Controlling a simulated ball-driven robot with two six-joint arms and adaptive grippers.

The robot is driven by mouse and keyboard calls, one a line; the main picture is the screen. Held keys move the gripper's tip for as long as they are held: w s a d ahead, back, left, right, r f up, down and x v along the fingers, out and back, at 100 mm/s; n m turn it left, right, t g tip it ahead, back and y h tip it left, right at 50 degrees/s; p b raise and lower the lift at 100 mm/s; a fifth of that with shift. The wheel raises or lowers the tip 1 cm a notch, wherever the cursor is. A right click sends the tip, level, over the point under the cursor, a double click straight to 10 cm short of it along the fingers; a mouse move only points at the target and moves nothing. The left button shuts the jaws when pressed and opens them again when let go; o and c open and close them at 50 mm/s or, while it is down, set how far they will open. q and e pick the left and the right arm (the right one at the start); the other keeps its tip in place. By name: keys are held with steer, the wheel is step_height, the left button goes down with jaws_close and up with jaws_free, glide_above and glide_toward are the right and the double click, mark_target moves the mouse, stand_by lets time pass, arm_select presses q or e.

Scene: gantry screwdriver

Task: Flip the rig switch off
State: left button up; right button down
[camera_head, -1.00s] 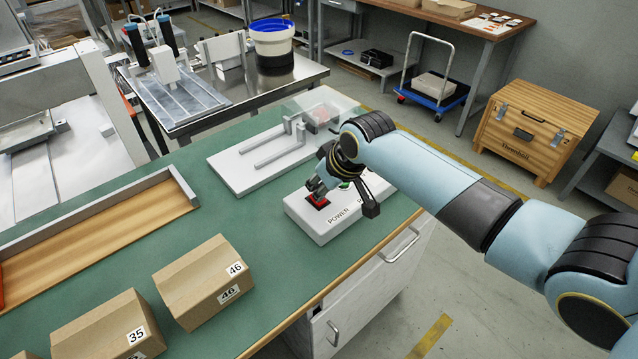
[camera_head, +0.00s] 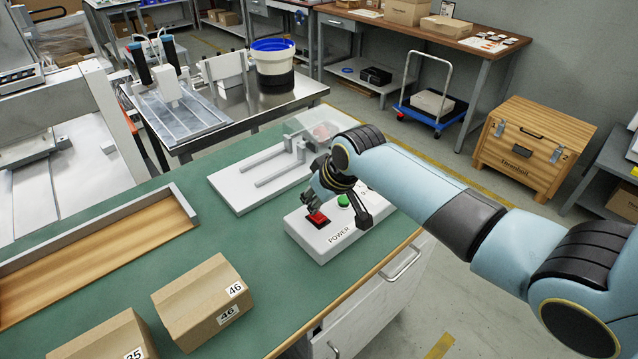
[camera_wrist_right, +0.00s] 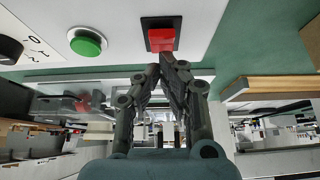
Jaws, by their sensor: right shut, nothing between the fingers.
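The red rocker switch (camera_head: 318,219) sits in a black frame on a white control box (camera_head: 322,246) marked POWER, on the green bench top. In the right wrist view the switch (camera_wrist_right: 161,40) is plain to see at the top. My right gripper (camera_head: 310,207) is shut and empty, with its fingertips at the back left edge of the switch. In the right wrist view the fingertips (camera_wrist_right: 168,62) are close beside the switch's edge; I cannot tell whether they touch it. Which way the rocker is tipped is not clear. My left gripper is not in view.
A green button (camera_head: 343,200) is on the same box, beside my right wrist. A white plate with rails (camera_head: 240,188) lies behind the box. A cardboard box (camera_head: 200,300) and a wooden-floored tray (camera_head: 110,256) are to the left. Bench top between them is clear.

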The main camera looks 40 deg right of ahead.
mark_target(323, 217)
steer(key=r+p, duration=0.2)
steer(key=w+r+p, duration=0.1)
steer(key=r, duration=0.1)
steer(key=shift+w+r+p, duration=0.1)
steer(key=shift+r+p, duration=0.3)
steer(key=v, duration=0.8)
steer(key=shift+r, duration=0.35)
steer(key=s+f+t+b, duration=0.2)
steer(key=s+t+b, duration=0.3)
steer(key=b, duration=0.6)
steer(key=shift+s+f+b, duration=0.4)
steer(key=shift+s, duration=0.5)
